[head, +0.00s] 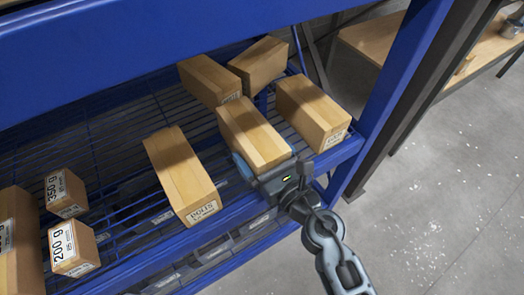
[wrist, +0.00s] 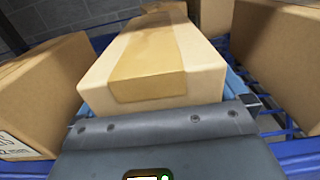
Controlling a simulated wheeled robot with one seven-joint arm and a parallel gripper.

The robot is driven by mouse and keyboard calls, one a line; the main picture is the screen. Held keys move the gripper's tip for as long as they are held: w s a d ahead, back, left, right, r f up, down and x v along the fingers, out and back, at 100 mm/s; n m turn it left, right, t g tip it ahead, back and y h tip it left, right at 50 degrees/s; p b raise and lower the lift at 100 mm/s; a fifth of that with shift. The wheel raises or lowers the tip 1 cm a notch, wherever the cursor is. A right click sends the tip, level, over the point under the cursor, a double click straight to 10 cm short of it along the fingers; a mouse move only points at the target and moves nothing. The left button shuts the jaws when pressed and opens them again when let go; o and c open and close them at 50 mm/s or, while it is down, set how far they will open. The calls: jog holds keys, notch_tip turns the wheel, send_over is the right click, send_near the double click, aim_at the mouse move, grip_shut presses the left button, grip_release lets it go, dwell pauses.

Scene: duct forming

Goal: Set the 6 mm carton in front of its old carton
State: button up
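My gripper (head: 262,160) is at the front of the blue rack, with its blue fingers along both sides of a brown carton (head: 250,132). In the wrist view this carton (wrist: 155,75) fills the space between the fingers, which look closed against it. Its front label is hidden by my gripper, so I cannot read a size. Another carton (head: 206,80) stands directly behind it, slightly turned, with a small label I cannot read. I cannot tell whether the held carton rests on the shelf.
A carton (head: 180,170) stands close on the left and another (head: 312,108) close on the right. A further carton (head: 258,62) is at the back right. Smaller 350 g (head: 66,193) and 200 g (head: 72,246) cartons are at left. A blue upright (head: 395,90) bounds the right.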

jog(key=shift+r, duration=0.1)
jog(key=shift+s+d+r, duration=0.1)
jog(key=v, duration=1.1)
jog(key=shift+s+d+b, duration=0.25)
jog(key=shift+b, duration=0.2)
jog(key=s+d+r+n+h, duration=0.3)
jog(key=s+d+n, duration=0.2)
jog(key=s+n, duration=0.4)
jog(key=s+d+r+n+h, duration=0.2)
jog(key=s+d+n, duration=0.3)
jog(key=s+n, duration=0.4)
jog(key=s+d+r+n+h, duration=0.3)
jog(key=s+d+n+h, duration=0.2)
jog(key=s+n, duration=0.4)
jog(key=shift+s+d+r+n, duration=0.25)
jog(key=shift+d+n, duration=0.3)
jog(key=shift+n, duration=0.55)
